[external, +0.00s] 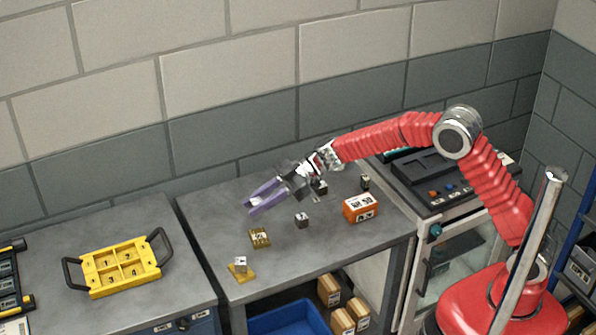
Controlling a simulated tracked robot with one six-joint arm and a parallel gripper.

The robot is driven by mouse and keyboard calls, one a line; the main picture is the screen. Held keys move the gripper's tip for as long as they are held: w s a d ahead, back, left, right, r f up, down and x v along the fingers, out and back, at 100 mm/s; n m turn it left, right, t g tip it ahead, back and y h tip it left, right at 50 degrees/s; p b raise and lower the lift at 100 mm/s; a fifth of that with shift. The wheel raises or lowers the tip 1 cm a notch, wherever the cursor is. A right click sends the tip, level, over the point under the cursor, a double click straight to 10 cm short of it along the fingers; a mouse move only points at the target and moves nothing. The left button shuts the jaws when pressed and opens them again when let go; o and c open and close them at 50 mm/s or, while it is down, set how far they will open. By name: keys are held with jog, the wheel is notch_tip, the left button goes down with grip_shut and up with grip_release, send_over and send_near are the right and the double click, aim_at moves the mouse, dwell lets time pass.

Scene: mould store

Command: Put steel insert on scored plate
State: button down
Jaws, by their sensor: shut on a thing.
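My gripper (250,205) has pale purple fingers and hangs above the middle table. It is shut on a small pale piece (256,202), apparently the steel insert, mostly hidden between the fingers. A flat, brass-coloured piece with grooves (259,239), which looks like the scored plate, lies on the table below and slightly right of the fingertips, apart from them. Nearer the front edge, a small yellow plate (245,277) has a light grey labelled cube (240,262) on it.
A dark cube (302,220) and an orange labelled box (360,208) stand to the right. Other dark pieces (365,182) stand farther back. A yellow compartment tray with black handles (118,270) sits on the left table, across a gap. The table's back left is clear.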

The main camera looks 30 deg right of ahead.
send_over(259, 236)
jog(key=shift+f, duration=3.1)
jog(key=shift+f, duration=1.85)
jog(key=shift+f, duration=0.1)
jog(key=c, duration=1.4)
grip_release()
jog(key=shift+c, duration=0.2)
